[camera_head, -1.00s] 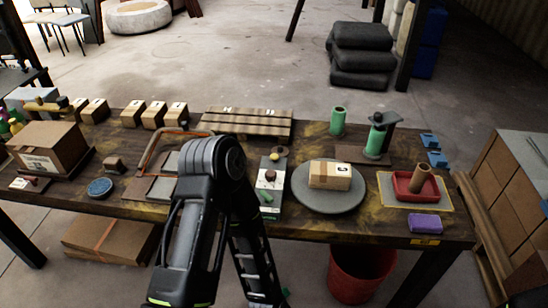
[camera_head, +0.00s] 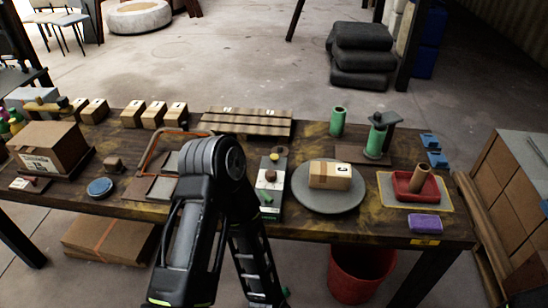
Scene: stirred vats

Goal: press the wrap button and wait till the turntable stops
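A light control panel (camera_head: 271,206) stands on the table with a yellow knob (camera_head: 274,154), a dark red-brown button (camera_head: 270,176) and a green part (camera_head: 266,198). I cannot read which one is the wrap button. Right of it is a round grey turntable (camera_head: 316,202). A cardboard box (camera_head: 328,176) with a white label sits on it. I cannot tell from these frames whether the turntable is turning. One of my arms rises in front of the table, left of the panel, and bends back down. Neither gripper shows.
A red tray (camera_head: 402,193) with a cardboard tube and a purple block (camera_head: 425,223) lie right of the turntable. Green cylinders (camera_head: 337,122) stand behind it. A wooden pallet (camera_head: 247,122) and several small boxes line the back. A red bin (camera_head: 360,275) stands below the front edge.

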